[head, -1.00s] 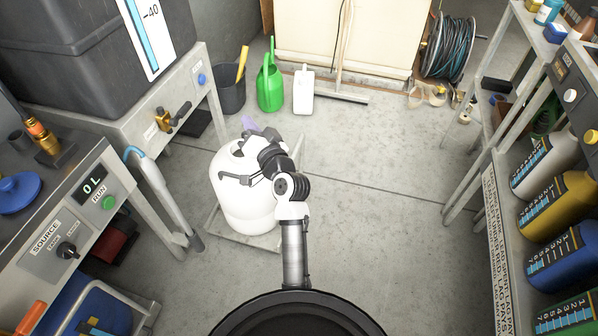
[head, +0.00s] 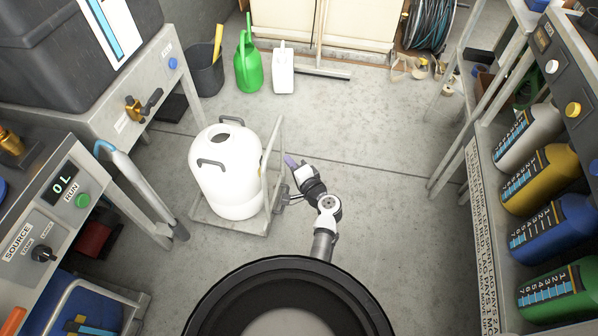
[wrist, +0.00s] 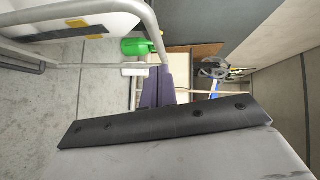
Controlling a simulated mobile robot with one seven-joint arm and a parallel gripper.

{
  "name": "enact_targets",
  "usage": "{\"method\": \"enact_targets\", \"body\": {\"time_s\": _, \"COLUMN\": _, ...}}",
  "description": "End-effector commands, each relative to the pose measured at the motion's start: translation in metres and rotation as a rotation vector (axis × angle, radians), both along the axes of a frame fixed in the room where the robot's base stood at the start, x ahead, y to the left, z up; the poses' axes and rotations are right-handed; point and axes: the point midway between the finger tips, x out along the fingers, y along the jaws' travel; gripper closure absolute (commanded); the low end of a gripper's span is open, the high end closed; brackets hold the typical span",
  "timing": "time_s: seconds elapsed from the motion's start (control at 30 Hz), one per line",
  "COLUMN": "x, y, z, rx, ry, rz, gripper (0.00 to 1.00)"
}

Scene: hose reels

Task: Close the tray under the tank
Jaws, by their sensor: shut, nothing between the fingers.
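The big dark grey tank (head: 40,58) with a blue level gauge stands on a grey metal stand (head: 140,88) at the upper left of the head view. A black, flat object (head: 172,107) shows low beneath the stand's right side; I cannot tell if it is the tray or how far out it is. My gripper (head: 291,161) is shut and empty, its purple fingers together. It is to the right of the white canister's cart, well away from the grey tank. The shut fingers also show in the wrist view (wrist: 158,86).
A white canister (head: 228,180) on a wheeled cart (head: 275,170) stands between my arm and the stand. A bucket (head: 205,75), green watering can (head: 247,68) and white jug (head: 283,72) stand behind. Bottle shelves (head: 480,200) line the right. Floor at centre right is clear.

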Motion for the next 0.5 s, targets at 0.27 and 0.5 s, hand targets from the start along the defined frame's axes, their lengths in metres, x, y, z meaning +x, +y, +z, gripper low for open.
{"method": "enact_targets", "body": {"time_s": 0.27, "x": 0.019, "y": 0.035, "z": -0.007, "rx": 0.000, "ry": 0.000, "rz": 0.001, "gripper": 1.00}}
{"method": "enact_targets", "body": {"time_s": 0.5, "x": 0.022, "y": 0.042, "z": -0.009, "rx": -0.001, "ry": 0.000, "rz": -0.001, "gripper": 1.00}}
